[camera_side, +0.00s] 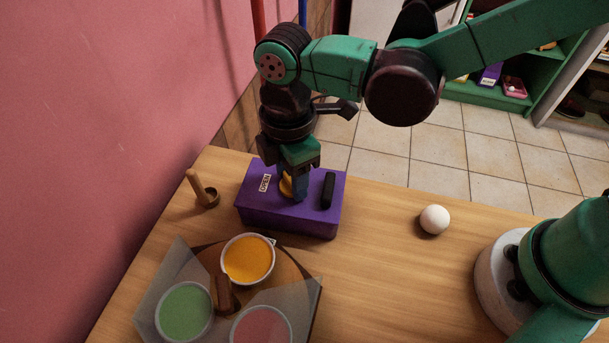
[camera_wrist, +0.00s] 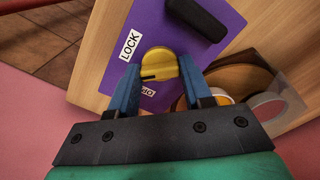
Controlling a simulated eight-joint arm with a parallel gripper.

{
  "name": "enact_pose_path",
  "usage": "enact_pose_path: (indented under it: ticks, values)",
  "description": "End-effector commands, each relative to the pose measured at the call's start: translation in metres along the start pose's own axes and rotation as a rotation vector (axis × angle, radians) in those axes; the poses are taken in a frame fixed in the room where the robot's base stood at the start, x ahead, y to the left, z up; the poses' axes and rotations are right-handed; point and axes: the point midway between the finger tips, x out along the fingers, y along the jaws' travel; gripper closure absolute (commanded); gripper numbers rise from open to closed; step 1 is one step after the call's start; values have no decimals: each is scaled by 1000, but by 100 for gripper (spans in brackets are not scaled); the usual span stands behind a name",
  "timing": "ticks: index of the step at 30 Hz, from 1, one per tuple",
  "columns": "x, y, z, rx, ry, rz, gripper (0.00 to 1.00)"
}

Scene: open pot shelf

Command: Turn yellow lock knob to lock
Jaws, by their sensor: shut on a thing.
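A purple box (camera_side: 292,218) sits on the wooden table. The yellow lock knob (camera_wrist: 158,63) is on its top face, and part of it shows in the side view (camera_side: 286,187). In the wrist view, a dark line on the knob lies at its lower left, between the white LOCK label (camera_wrist: 130,45) and a second label (camera_wrist: 148,90). That second label is partly hidden; an OPEN label (camera_side: 265,183) reads in the side view. My gripper (camera_side: 294,190) points down over the box, its two blue fingers shut on opposite sides of the knob.
A black handle (camera_side: 328,190) stands on the box beside my gripper. A wooden peg piece (camera_side: 202,187) is to the left. A tray (camera_side: 160,285) with orange, green and red round dishes lies in front. A white ball (camera_side: 434,219) is to the right. A pink wall (camera_side: 110,120) borders the left.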

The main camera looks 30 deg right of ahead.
Motion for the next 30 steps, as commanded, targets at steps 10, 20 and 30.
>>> enact_pose_path:
  ticks: [10, 20, 30]
  values:
    - [0, 0, 0, 326, 0, 0, 100]
    - [0, 0, 0, 580, 0, 0, 100]
    - [0, 0, 0, 715, 0, 0, 100]
